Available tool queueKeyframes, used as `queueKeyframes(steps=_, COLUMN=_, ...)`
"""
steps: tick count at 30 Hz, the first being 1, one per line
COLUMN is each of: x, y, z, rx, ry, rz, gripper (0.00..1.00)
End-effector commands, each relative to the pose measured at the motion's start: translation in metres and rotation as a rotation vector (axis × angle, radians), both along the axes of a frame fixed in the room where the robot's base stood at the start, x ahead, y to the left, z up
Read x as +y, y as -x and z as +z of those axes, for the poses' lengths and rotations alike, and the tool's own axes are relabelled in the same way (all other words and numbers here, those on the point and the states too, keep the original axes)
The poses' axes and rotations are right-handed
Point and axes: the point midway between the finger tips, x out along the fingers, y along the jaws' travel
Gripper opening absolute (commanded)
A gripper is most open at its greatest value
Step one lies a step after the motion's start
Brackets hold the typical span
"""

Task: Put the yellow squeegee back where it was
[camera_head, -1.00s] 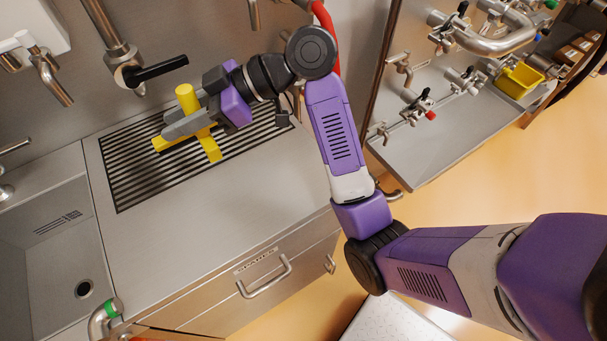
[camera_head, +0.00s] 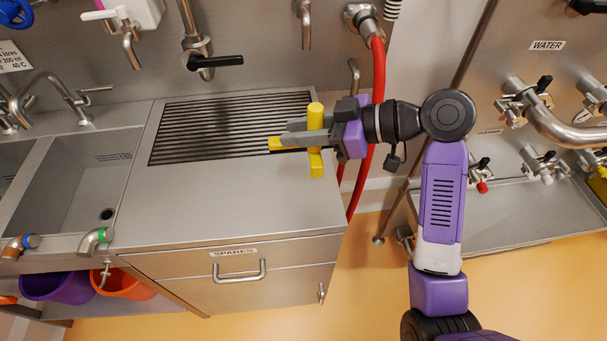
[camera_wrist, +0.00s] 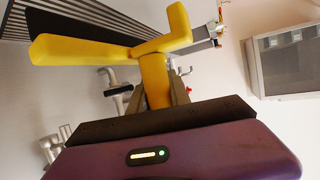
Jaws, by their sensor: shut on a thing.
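The yellow squeegee (camera_head: 315,162) is in my gripper (camera_head: 300,131), which is shut on it. In the head view it is held at the right end of the black slatted grate (camera_head: 215,128), over the steel counter's right part. Its handle stands up between the fingers, and a yellow arm sticks out to the left below them. In the wrist view the squeegee (camera_wrist: 110,50) fills the upper middle, with a long yellow bar to the left and a dark strip along it.
A sink (camera_head: 80,180) is left of the counter. A drawer labelled SPARES (camera_head: 237,268) is below. A red hose (camera_head: 371,120) hangs just behind my wrist. A steel trough with valves (camera_head: 510,215) is at the right. The counter front is clear.

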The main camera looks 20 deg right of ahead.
Motion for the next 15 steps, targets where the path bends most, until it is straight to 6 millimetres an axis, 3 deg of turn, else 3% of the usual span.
queueKeyframes(steps=7, x=0.001, y=0.001, z=-0.058, rx=0.004, ry=-0.002, rz=0.002, gripper=0.0)
queueKeyframes(steps=15, x=0.0, y=0.0, z=-0.084, rx=-0.001, ry=0.0, rz=0.0, gripper=0.0)
